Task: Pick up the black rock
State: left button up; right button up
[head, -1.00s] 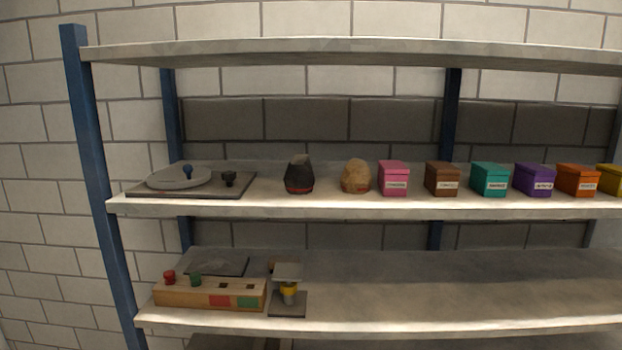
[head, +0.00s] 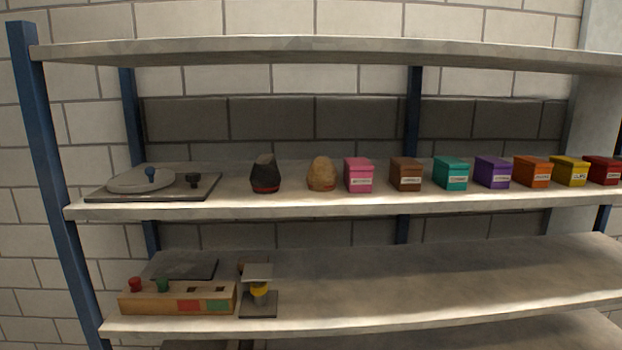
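Neither of my grippers is in view, and nothing touches the black rock.
The shelf (head: 330,206) also holds a grey plate (head: 140,181) with knobs at left and a row of coloured boxes, starting with a pink box (head: 358,175). A wooden block (head: 178,298) and small stand (head: 259,290) sit below. An upper shelf (head: 300,50) hangs overhead.

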aim_at(266, 178)
jog(key=i+j+u, duration=0.15)
jog(key=j, duration=0.25)
jog(key=i+j+u, duration=0.15)
jog(key=j, duration=0.25)
jog(key=i+j+u, duration=0.15)
jog(key=j, duration=0.25)
jog(key=i, duration=0.05)
